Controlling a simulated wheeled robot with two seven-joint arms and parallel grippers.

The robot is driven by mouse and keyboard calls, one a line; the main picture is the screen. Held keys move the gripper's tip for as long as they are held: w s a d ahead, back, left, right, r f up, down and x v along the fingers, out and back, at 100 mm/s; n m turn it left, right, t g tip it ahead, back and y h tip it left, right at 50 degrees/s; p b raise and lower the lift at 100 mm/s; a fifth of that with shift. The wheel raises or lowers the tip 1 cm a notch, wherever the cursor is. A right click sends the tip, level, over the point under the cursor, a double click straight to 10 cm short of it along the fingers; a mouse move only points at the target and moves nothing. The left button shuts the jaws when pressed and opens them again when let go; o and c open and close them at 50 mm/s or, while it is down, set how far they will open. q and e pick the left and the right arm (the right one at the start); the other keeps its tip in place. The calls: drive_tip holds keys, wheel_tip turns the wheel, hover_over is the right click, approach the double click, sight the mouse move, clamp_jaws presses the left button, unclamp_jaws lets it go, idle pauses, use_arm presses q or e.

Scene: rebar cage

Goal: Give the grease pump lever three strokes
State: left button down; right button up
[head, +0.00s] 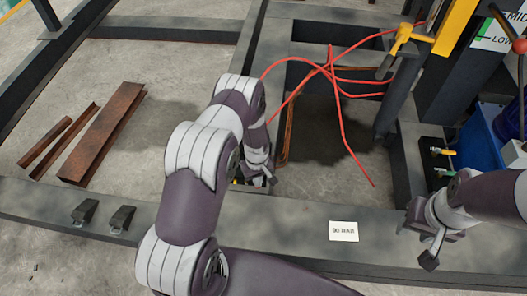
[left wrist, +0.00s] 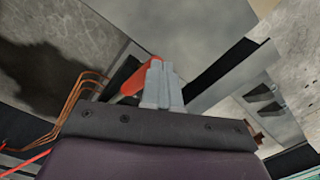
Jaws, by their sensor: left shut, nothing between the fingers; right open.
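My left gripper (head: 258,176) is shut and empty, pointing down over the inner edge of the frame's front beam. In the left wrist view its shut fingers (left wrist: 162,85) are beside an orange-red, handle-like piece (left wrist: 136,82). I cannot tell whether they touch, or whether this piece is the grease pump lever. My arm hides most of that spot in the head view. My right gripper (head: 430,236) is open and empty over the front beam at the right. A red ball knob (head: 519,47) on a dark rod shows at the far right edge.
Red hoses (head: 330,68) cross the opening in the dark frame (head: 290,212). A yellow fitting (head: 404,39) sits on a post at the upper right. A white label (head: 343,231) and two small dark blocks (head: 122,219) are on the front beam. Rusty steel sections (head: 106,133) lie at left.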

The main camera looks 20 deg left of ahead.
use_arm(q)
drive_tip(key=shift+s+d+f+b, duration=0.1)
drive_tip(key=shift+s+f+b, duration=0.2)
drive_tip(key=shift+f, duration=0.45)
drive_tip(key=w+a+r+p, duration=0.1)
drive_tip(key=w+r+p, duration=0.2)
drive_tip(key=w+r, duration=0.4)
wheel_tip(320, 180, up, 4)
drive_tip(key=shift+a+f, duration=0.15)
drive_tip(key=shift+a, duration=0.25)
idle(0.5)
